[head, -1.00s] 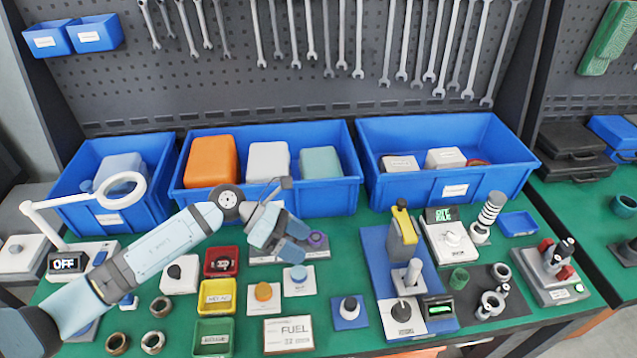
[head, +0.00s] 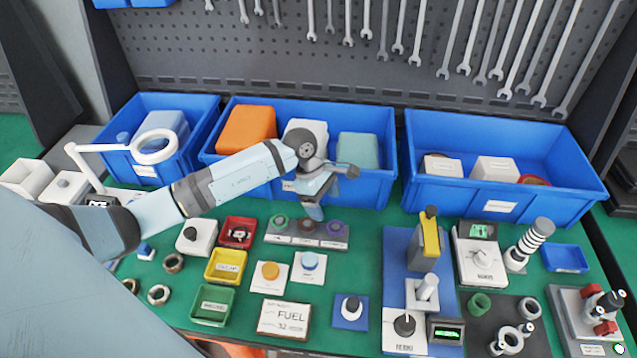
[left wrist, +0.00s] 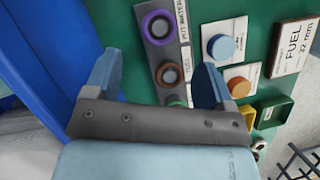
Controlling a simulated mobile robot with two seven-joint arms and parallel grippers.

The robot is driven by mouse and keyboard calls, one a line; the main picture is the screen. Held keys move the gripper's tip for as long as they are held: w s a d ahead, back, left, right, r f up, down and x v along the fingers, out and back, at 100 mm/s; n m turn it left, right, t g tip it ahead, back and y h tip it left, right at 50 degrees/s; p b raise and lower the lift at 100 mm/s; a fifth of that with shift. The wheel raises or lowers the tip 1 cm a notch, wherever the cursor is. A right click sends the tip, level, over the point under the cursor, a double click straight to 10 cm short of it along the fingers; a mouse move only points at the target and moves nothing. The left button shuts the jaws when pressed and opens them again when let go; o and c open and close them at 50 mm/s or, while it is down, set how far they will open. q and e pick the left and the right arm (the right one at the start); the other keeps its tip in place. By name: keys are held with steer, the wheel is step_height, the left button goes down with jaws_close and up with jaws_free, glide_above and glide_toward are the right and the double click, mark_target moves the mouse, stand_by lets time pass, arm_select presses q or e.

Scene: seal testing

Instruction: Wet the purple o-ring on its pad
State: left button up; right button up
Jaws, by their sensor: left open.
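The purple o-ring (head: 334,228) lies on the right seat of a small grey rack (head: 306,239). A brown o-ring (head: 307,225) is in the middle seat and a green one (head: 279,220) in the left. My left gripper (head: 314,203) is open and empty, fingers pointing down just above and behind the rack. In the left wrist view the purple o-ring (left wrist: 158,27) is ahead of the fingers; the brown ring shows between them. A blue round pad (head: 309,261) and an orange round pad (head: 270,271) sit on white plates in front. My right gripper is not in view.
Blue bins (head: 380,185) stand close behind the rack. Red, yellow (head: 226,266) and green trays are left of the pads. A FUEL card (head: 285,318) lies in front. A blue mat (head: 397,270) with fixtures stands to the right.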

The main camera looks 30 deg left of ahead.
mark_target(336, 227)
arm_select(q)
steer(key=x, duration=0.7)
steer(key=shift+d+p, duration=0.1)
steer(key=shift+p, duration=0.2)
steer(key=c, duration=1)
steer(key=shift+o, duration=0.8)
